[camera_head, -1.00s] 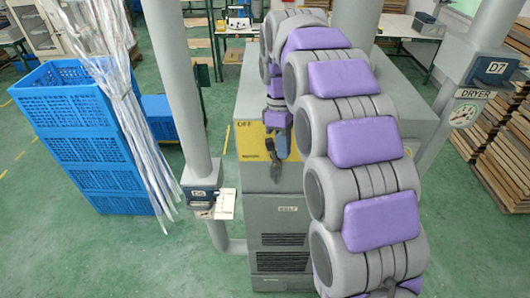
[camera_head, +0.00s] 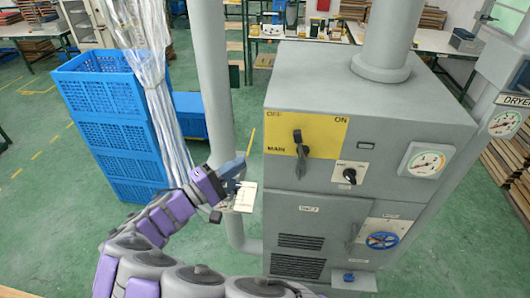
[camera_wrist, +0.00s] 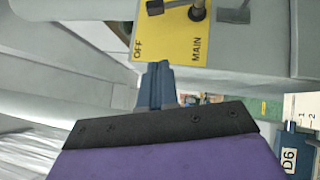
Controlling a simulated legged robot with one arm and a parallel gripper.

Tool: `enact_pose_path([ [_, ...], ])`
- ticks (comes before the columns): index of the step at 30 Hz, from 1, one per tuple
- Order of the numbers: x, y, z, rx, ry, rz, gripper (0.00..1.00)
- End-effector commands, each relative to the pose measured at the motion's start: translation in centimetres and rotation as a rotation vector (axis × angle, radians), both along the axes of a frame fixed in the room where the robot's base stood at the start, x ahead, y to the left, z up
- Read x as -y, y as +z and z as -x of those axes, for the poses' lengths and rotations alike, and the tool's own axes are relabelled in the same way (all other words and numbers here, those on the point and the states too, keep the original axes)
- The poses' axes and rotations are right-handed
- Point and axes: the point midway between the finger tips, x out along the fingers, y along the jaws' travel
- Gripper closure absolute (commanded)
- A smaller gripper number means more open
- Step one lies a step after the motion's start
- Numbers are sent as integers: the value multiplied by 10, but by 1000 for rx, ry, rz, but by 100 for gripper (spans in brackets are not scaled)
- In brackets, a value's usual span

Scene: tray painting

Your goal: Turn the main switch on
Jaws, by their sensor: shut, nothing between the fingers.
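The main switch (camera_head: 300,150) is a dark lever on a yellow plate (camera_head: 334,131) marked OFF at left, ON at right and MAIN below. The lever looks roughly vertical, between the two labels. In the wrist view the yellow plate (camera_wrist: 170,42) is at the top, with part of the lever (camera_wrist: 198,10) cut off by the frame edge. My gripper (camera_head: 233,167) is left of the machine and a little lower than the switch, apart from it. Its blue-grey fingers (camera_wrist: 158,75) are together and empty, below the plate in the wrist view.
The grey machine (camera_head: 420,118) also bears a small black knob (camera_head: 349,176), a gauge (camera_head: 426,162) and a blue handwheel (camera_head: 382,240). A grey post (camera_head: 215,80) rises close behind my gripper. Blue crates (camera_head: 110,125) stand at left. A D6 box (camera_wrist: 292,158) shows in the wrist view.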

Motion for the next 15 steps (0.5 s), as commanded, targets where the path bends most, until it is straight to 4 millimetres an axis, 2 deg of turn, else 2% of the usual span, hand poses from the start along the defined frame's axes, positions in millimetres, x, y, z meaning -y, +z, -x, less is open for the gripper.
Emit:
enact_pose_path([
  [5,21,7,-15,-1,-8,-3,100],
  [15,67,19,-60,-4,-10,-1,100],
])
